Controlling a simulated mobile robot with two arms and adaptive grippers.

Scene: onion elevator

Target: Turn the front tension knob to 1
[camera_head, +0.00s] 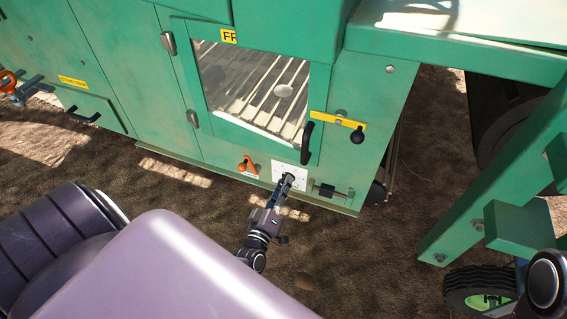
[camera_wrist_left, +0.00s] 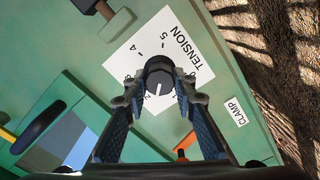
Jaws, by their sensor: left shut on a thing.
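The tension knob (camera_wrist_left: 160,76) is a dark round knob on a white plate (camera_wrist_left: 195,62) marked TENSION, on the green machine panel. My left gripper (camera_wrist_left: 160,88) is shut on the knob, one finger on each side of it. A white pointer line on the knob points to the bottom of the wrist view. The digits 4 and 5 show above the knob; the lower part of the scale is mostly behind the fingers. In the head view the white plate (camera_head: 289,168) is low on the panel, with my left gripper (camera_head: 287,180) against it. My right gripper is not in view.
An orange lever (camera_head: 247,165) sits left of the plate, near a CLAMP label (camera_wrist_left: 235,112). A black handle (camera_head: 307,143) and a yellow bar with a black knob (camera_head: 338,119) are above right. A small dark latch (camera_head: 329,190) is to the right. Bare soil lies in front.

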